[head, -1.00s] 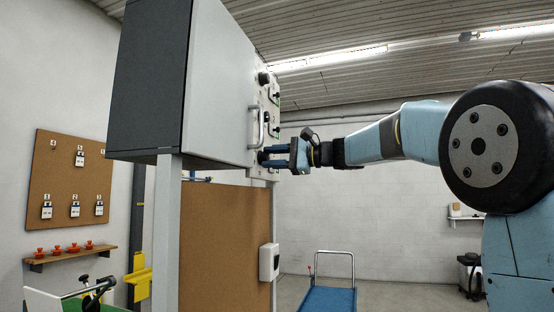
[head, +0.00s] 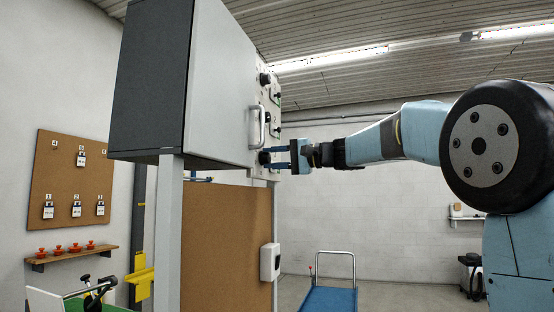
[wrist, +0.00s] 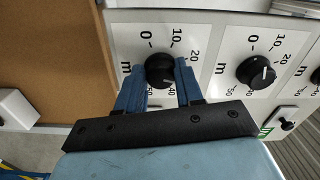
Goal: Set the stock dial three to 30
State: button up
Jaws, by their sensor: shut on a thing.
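A black dial knob (wrist: 160,70) sits on a white plate in the wrist view, with a scale marked 0, 10, 20, 40 and 50 around it. My gripper (wrist: 161,84) is shut on this knob, one blue finger on each side. The 30 region is hidden or too small to read, and a small pale mark shows low on the knob. In the head view my gripper (head: 276,158) reaches the lowest knob (head: 264,158) on the cabinet's face. I cannot read which dial number this is.
A second dial (wrist: 257,72) with the same scale is right of the gripped one. A toggle switch (wrist: 287,124) is below it. A bar handle (head: 257,127) stands out on the cabinet (head: 222,85) near my gripper. A blue trolley (head: 330,298) stands on the floor.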

jog(key=shift+a+f, duration=0.1)
jog(key=shift+f, duration=0.1)
jog(key=o, duration=1)
jog(key=shift+r, duration=0.1)
jog(key=v, duration=1.3)
jog(key=shift+d, duration=0.45)
